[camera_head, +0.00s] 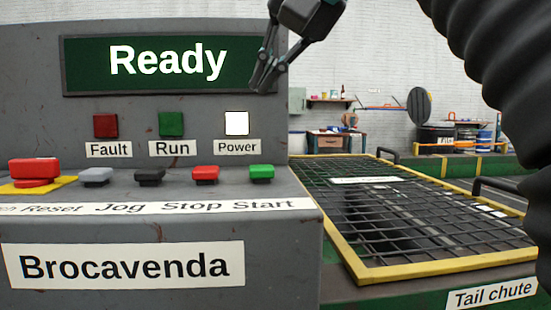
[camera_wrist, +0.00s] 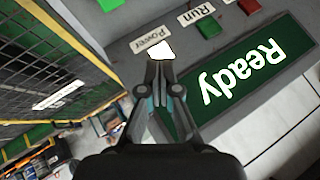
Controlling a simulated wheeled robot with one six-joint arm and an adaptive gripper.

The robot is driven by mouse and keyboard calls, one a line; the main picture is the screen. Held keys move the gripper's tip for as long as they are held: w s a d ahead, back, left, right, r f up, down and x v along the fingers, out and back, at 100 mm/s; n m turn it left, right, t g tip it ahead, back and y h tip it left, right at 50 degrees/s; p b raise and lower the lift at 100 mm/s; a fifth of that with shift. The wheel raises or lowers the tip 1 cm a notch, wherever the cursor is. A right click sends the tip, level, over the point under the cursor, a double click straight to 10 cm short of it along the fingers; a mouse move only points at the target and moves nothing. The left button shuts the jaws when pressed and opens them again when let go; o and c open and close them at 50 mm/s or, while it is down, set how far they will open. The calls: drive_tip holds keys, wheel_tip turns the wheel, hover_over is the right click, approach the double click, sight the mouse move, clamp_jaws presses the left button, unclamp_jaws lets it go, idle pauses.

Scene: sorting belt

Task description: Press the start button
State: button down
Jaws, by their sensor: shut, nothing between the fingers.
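The start button (camera_head: 261,173) is green and sits at the right end of a row on the console's ledge, above the printed word Start. A green button (camera_wrist: 109,4) is cut by the top edge of the wrist view. My gripper (camera_head: 262,88) is shut and empty. In the head view it is above the start button, in front of the lower right of the display (camera_head: 165,62), which reads Ready. In the wrist view the shut fingertips (camera_wrist: 160,64) lie just below the lit white Power lamp (camera_wrist: 159,50). The gripper is apart from the start button.
Left of the start button are the red stop button (camera_head: 205,174), black jog button (camera_head: 149,176), grey reset button (camera_head: 96,177) and a large red button (camera_head: 34,170). A yellow-framed mesh guard (camera_head: 430,268) lies right of the console. Space above the ledge looks clear.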

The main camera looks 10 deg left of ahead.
sight(265, 167)
drive_tip(key=shift+w+r, duration=0.2)
drive_tip(key=shift+a, duration=0.15)
drive_tip(key=shift+f, duration=0.2)
drive_tip(key=shift+f+b, duration=2)
drive_tip(key=shift+f, duration=2.2)
drive_tip(key=shift+f, duration=0.1)
drive_tip(key=shift+f, duration=0.35)
